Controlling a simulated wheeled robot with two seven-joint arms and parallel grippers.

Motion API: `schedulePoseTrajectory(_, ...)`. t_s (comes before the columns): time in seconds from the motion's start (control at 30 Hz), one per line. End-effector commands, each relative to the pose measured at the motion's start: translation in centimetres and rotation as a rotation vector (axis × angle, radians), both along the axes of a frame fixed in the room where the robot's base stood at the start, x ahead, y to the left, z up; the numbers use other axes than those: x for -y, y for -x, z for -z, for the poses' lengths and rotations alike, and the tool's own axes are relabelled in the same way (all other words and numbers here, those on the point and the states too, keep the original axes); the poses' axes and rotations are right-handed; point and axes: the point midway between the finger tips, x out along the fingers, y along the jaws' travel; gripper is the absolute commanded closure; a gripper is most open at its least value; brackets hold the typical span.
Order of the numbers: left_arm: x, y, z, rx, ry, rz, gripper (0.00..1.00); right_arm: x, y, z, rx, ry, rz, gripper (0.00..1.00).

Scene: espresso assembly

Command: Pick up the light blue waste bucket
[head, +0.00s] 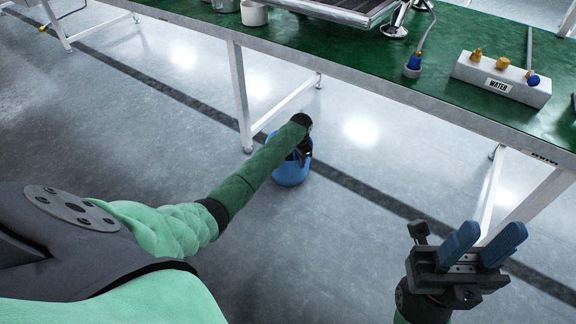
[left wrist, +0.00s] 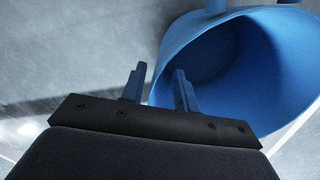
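The light blue waste bucket (head: 291,171) stands on the floor beside the table, partly hidden behind my left arm. In the left wrist view the bucket (left wrist: 262,62) fills the upper right, with its open mouth facing the camera. My left gripper (left wrist: 158,82) is open at the bucket's near rim, one finger outside on the left and the other overlapping the opening. I cannot tell whether either finger touches the wall. In the head view the left fingers are hidden by the arm and wrist. My right gripper (head: 481,244) is open and empty, in the air at the lower right.
The green table (head: 340,52) runs across the top, with white legs (head: 240,97) close to the bucket. On it are a white box labelled WATER (head: 502,80), a blue-ended tool (head: 413,66) and a cup (head: 254,13). The grey floor in front is clear.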

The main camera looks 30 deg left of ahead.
Motion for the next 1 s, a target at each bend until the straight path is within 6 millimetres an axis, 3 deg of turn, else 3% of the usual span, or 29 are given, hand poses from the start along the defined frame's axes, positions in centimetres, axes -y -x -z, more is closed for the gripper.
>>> schedulePoseTrajectory(0.23, -0.02, -0.04, 0.25, 0.001, 0.000, 0.000, 0.70, -0.04, -0.03, 0.14, -0.004, 0.003, 0.001, 0.64)
schedulePoseTrajectory(0.4, -0.02, -0.03, 0.26, 0.001, 0.000, 0.000, 1.00, -0.03, 0.00, 0.13, -0.003, 0.004, 0.001, 0.64)
schedulePoseTrajectory(1.0, 0.08, 0.03, 0.36, -0.001, 0.002, 0.000, 1.00, -0.04, 0.01, 0.09, 0.003, 0.005, 0.000, 0.64)
